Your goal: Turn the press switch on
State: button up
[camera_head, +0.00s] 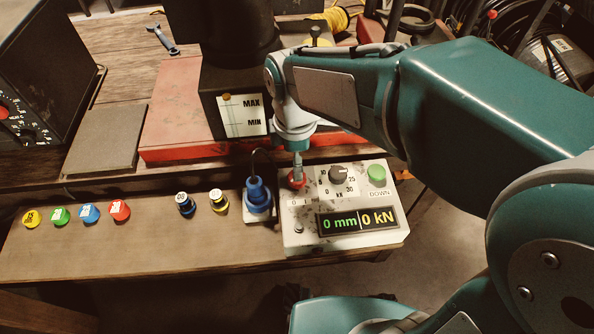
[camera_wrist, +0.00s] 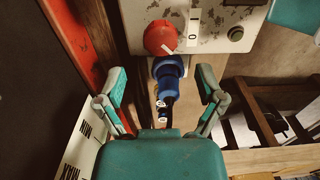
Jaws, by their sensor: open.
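The press switch is a round red knob (camera_head: 297,180) at the upper left of the grey control box (camera_head: 300,236), beside the marks 0 and 1. In the wrist view the red knob (camera_wrist: 158,37) lies ahead of my fingers, its white pointer line slanting down and right, on the side of the 0 mark. My gripper (camera_head: 298,168) is just over the knob in the head view and partly hides it. In the wrist view my gripper (camera_wrist: 161,74) is open and empty, its two fingers spread wide. I cannot tell whether a finger touches the knob.
A blue plug (camera_head: 258,196) stands left of the box. The box has a black dial (camera_head: 338,174), a green button (camera_head: 377,175) and a display (camera_head: 358,220) reading 0 mm and 0 kN. Several coloured caps lie left on the wooden bench (camera_head: 150,245). The red press base (camera_head: 180,125) is behind.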

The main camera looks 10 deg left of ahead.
notch_tip(320, 180, down, 4)
jog(key=shift+d+f, duration=0.15)
jog(key=shift+f, duration=0.65)
jog(key=c, duration=1.2)
